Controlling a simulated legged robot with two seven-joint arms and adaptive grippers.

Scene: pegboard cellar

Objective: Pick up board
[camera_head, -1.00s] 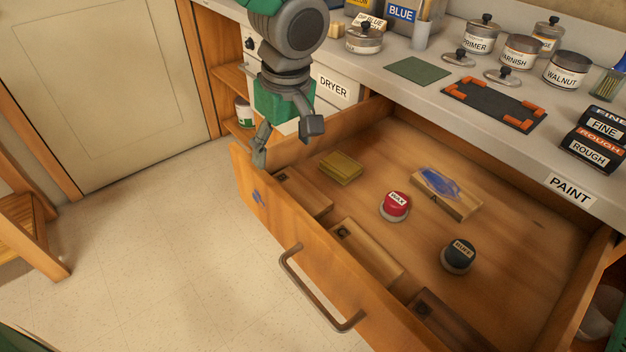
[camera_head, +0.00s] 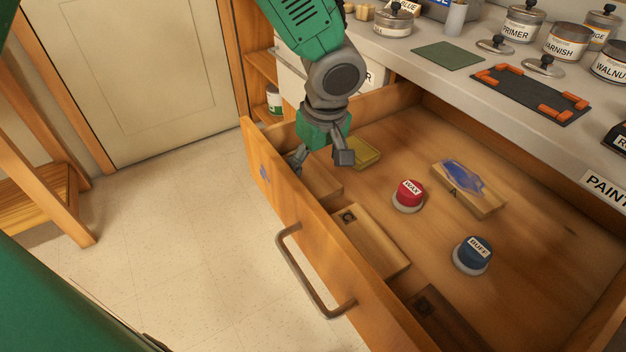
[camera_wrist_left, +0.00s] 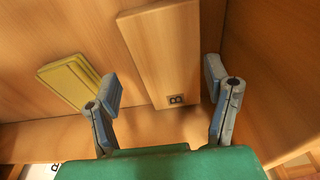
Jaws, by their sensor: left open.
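A plain wooden board (camera_head: 322,184) lies in the open drawer near its front left corner, partly hidden by my left gripper (camera_head: 321,160). In the left wrist view the board (camera_wrist_left: 165,50) has a small dark square mark at its near end. There my left gripper (camera_wrist_left: 162,82) is open, its fingers on either side of the board and apart from it. Other boards lie in the drawer: a light one (camera_head: 372,242) with a dark mark, a darker one (camera_head: 445,322), and one with blue paint (camera_head: 480,200). My right gripper is not in view.
A yellow block (camera_head: 368,153) lies close beside the gripper; it also shows in the left wrist view (camera_wrist_left: 68,82). A red tin (camera_head: 408,194) and a blue tin (camera_head: 472,255) stand in the drawer. The drawer's front wall (camera_head: 310,235) is close to the gripper. The counter (camera_head: 440,85) holds pots.

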